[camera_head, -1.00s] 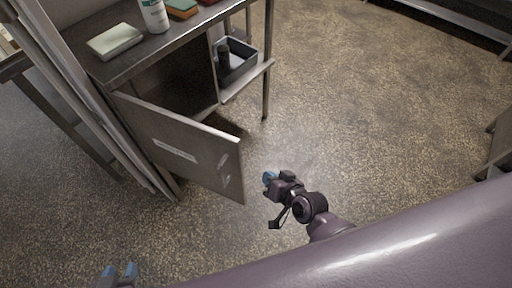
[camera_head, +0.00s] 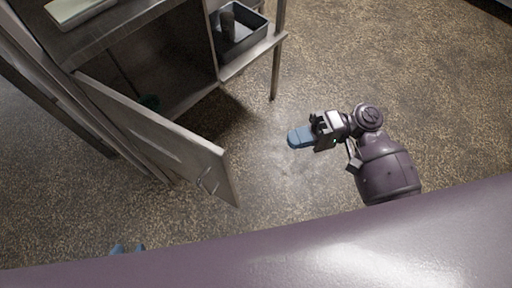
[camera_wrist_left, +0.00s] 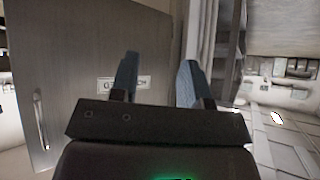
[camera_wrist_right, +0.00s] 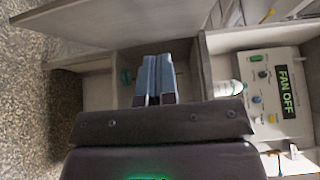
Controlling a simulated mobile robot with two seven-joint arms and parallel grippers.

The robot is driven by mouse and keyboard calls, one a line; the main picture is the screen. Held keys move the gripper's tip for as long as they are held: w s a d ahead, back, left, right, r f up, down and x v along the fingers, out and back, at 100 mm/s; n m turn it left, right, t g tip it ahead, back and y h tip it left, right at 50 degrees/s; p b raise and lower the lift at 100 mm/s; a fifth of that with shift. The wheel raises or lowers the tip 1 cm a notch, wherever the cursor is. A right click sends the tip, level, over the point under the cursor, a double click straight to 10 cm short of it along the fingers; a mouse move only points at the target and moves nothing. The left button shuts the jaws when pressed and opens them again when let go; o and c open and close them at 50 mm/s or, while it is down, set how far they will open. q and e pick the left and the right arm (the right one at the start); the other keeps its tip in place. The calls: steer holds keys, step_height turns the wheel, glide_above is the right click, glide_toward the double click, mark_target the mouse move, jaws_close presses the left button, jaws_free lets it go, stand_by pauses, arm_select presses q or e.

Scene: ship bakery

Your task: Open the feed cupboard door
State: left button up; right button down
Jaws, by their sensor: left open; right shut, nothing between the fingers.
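The feed cupboard door (camera_head: 160,135) is a grey metal panel standing wide open, swung out from the cupboard (camera_head: 150,62). Its bar handle (camera_head: 207,182) is near the free edge. The dark inside shows, with a small green thing (camera_head: 149,101) in it. My right gripper (camera_head: 298,137) is shut and empty, to the right of the door and apart from it. In the right wrist view its closed fingers (camera_wrist_right: 156,80) point towards the cupboard opening. My left gripper (camera_head: 127,249) is open and mostly hidden at the lower left. In the left wrist view its fingers (camera_wrist_left: 155,80) face the labelled door (camera_wrist_left: 90,75).
A grey bin (camera_head: 240,36) with a dark object stands on the side shelf (camera_head: 255,60). A pale pad (camera_head: 78,10) lies on the cupboard top. A panel reading FAN OFF (camera_wrist_right: 270,95) and a white bottle (camera_wrist_right: 227,88) show in the right wrist view. Floor (camera_head: 420,70) on the right is clear.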

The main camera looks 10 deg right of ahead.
arm_select(q)
steer(key=shift+s+f+b, duration=0.1)
steer(key=shift+f+b, duration=0.15)
steer(key=shift+b, duration=0.4)
arm_select(e)
steer(key=s+a, duration=0.4)
steer(key=a, duration=0.8)
steer(key=shift+a, duration=0.25)
steer(key=shift+s, duration=0.1)
